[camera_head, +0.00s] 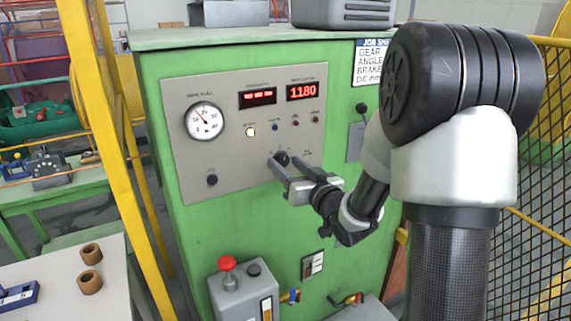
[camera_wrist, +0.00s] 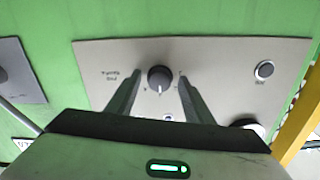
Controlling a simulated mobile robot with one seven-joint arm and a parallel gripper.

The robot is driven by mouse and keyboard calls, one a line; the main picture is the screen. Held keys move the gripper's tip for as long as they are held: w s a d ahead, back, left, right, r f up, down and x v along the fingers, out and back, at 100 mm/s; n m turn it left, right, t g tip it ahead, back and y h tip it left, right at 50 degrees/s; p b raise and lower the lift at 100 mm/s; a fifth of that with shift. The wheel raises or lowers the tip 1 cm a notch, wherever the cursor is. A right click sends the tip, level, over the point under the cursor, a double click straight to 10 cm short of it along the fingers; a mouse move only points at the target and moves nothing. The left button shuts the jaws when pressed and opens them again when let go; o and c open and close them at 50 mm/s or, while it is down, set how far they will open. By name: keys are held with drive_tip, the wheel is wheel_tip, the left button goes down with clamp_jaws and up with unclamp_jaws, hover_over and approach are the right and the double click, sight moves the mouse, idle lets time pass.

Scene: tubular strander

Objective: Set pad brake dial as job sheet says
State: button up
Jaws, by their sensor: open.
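A dark round dial (camera_head: 282,157) sits low on the grey control panel (camera_head: 230,170) of the green cabinet. In the wrist view the dial (camera_wrist: 160,77) shows between my fingertips, with a light pointer mark; its exact setting is too small to read. My gripper (camera_head: 285,164) is open, with one finger on each side of the dial; I cannot tell whether they touch it. The job sheet (camera_head: 370,66) at the cabinet's upper right shows the lines GEAR, ANGLE, BRAKE and DIE mm. Its right part, with any values, is hidden behind my arm.
A gauge (camera_head: 204,121), a red display reading 1180 (camera_head: 303,91) and a black knob (camera_head: 212,180) share the panel. Below stands a box with a red button (camera_head: 227,263). A yellow post (camera_head: 115,150) rises at left; mesh fencing (camera_head: 535,180) stands at right.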

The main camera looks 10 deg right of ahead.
drive_tip(key=c, duration=1)
drive_tip(key=shift+c, duration=0.2)
drive_tip(key=m, duration=0.4)
drive_tip(key=m+p, duration=0.1)
drive_tip(key=m, duration=0.4)
drive_tip(key=shift+r+m, duration=0.15)
drive_tip(key=shift+m, duration=0.25)
